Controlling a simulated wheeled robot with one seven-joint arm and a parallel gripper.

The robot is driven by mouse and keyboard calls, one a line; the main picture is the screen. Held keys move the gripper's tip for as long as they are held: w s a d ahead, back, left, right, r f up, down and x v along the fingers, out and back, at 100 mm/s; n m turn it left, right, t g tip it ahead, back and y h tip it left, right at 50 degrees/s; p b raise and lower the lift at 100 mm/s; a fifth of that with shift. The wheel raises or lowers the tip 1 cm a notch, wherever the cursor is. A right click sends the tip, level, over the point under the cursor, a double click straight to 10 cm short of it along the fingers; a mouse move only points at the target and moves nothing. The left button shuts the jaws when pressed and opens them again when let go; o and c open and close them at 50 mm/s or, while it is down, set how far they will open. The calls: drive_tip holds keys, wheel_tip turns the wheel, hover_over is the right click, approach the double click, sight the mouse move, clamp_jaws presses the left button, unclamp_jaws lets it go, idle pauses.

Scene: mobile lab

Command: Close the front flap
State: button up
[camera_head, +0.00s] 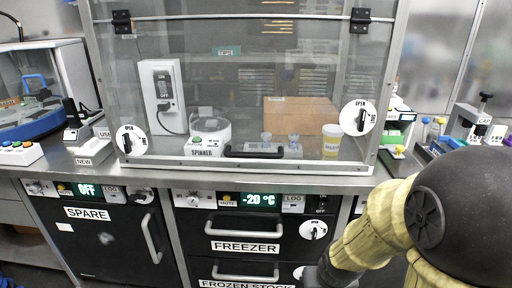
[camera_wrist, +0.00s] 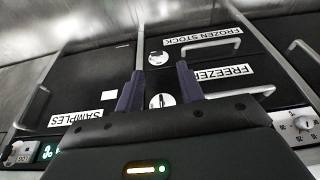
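The front flap (camera_head: 262,100) is a clear panel on a cabinet, with two black hinges at the top. It hangs down, its lower edge close to the bench top; I cannot tell whether a small gap is left. A black bar handle (camera_head: 262,151) is on its lower edge. A left latch knob (camera_head: 127,142) and a right latch knob (camera_head: 358,117) have white discs marked OPEN. My gripper (camera_wrist: 160,88) is open and empty in the wrist view, facing the drawer fronts. In the head view it is low, below the bench, mostly cut off at the bottom edge.
Below the bench are a SPARE door (camera_head: 95,235) and FREEZER drawers (camera_head: 245,228) with protruding handles. The bench strip (camera_head: 250,180) before the panel is clear.

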drive_tip(key=w+a+r+m+t+y+p, duration=0.2)
drive_tip(key=w+a+r+t+y+p, duration=0.7)
drive_tip(key=p, duration=0.9)
wheel_tip(320, 180, up, 13)
drive_tip(key=s+a+m+t+h+p, duration=0.1)
drive_tip(key=m+t+p, duration=0.4)
drive_tip(key=m+p, duration=0.6)
drive_tip(key=shift+s+a+f+m+h, duration=0.25)
drive_tip(key=shift+a+m+h, duration=0.15)
drive_tip(key=shift+h, duration=0.4)
drive_tip(key=shift+w, duration=0.1)
